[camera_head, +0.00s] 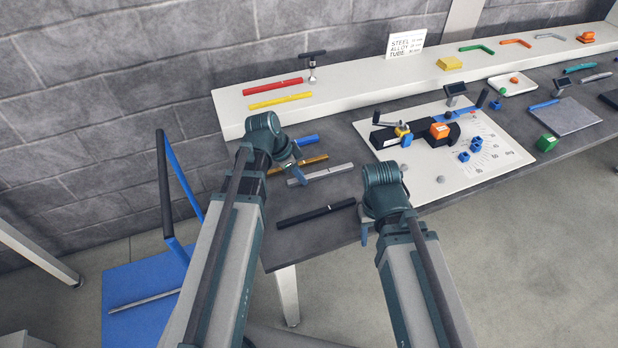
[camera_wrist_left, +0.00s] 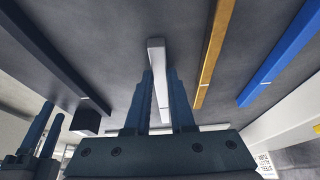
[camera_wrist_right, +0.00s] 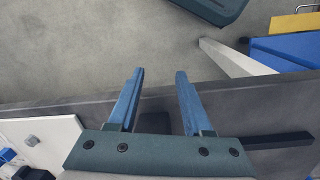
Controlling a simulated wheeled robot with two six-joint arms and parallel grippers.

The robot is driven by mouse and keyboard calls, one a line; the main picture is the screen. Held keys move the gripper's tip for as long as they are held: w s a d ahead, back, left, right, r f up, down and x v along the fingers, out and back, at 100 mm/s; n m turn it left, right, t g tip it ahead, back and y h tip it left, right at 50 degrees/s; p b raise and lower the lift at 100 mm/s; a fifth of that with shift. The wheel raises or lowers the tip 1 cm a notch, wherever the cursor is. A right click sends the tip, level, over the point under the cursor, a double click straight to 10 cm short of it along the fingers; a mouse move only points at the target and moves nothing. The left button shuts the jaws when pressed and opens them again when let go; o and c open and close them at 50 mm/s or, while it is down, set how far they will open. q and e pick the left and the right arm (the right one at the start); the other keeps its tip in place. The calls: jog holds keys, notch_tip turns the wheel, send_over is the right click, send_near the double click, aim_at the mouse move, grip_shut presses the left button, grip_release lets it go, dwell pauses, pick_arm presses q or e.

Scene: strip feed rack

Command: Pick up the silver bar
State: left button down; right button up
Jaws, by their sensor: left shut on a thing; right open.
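The silver bar (camera_head: 330,172) lies on the dark table between a brass bar and a black bar. My left gripper (camera_head: 296,177) is at its left end. In the left wrist view the silver bar (camera_wrist_left: 156,56) runs between the fingers of my left gripper (camera_wrist_left: 158,75), which are shut on it. The bar seems to rest at table height; any small gap is not visible. My right gripper (camera_wrist_right: 160,72) is open and empty near the table's front edge, also seen in the head view (camera_head: 364,232).
The brass bar (camera_head: 305,163) and a blue bar (camera_head: 306,141) lie behind; the black bar (camera_head: 316,213) lies in front. A white board (camera_head: 400,163) with a bending fixture is to the right. A raised white shelf (camera_head: 360,88) runs along the back.

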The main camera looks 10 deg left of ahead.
pick_arm(q)
jog(key=shift+r, duration=0.1)
notch_tip(320, 180, up, 10)
jog(key=p, duration=1)
